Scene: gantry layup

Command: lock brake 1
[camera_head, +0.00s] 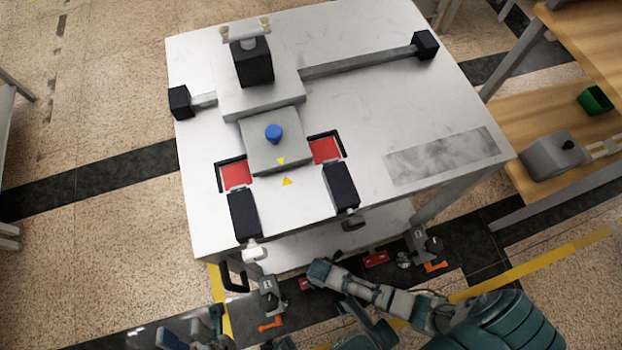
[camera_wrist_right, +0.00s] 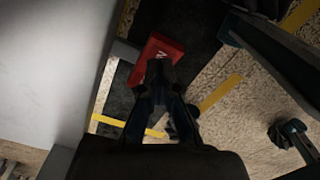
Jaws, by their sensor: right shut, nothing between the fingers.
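Two red pedals show low at the near side of the white table in the head view, one at the left (camera_head: 305,283) and one at the right (camera_head: 375,259). A red block with a white mark (camera_wrist_right: 160,58), which looks like one of these pedals, is in the right wrist view. My right gripper (camera_wrist_right: 160,70) is shut and empty, its fingertips overlapping the block's lower edge in the picture; I cannot tell whether they touch. My left gripper (camera_head: 195,335) is at the bottom edge of the head view, partly cut off, its opening unclear.
The white table (camera_head: 370,110) carries a grey block with a blue knob (camera_head: 273,133). A wooden bench (camera_head: 510,150) stands at the right. Open floor lies at the left.

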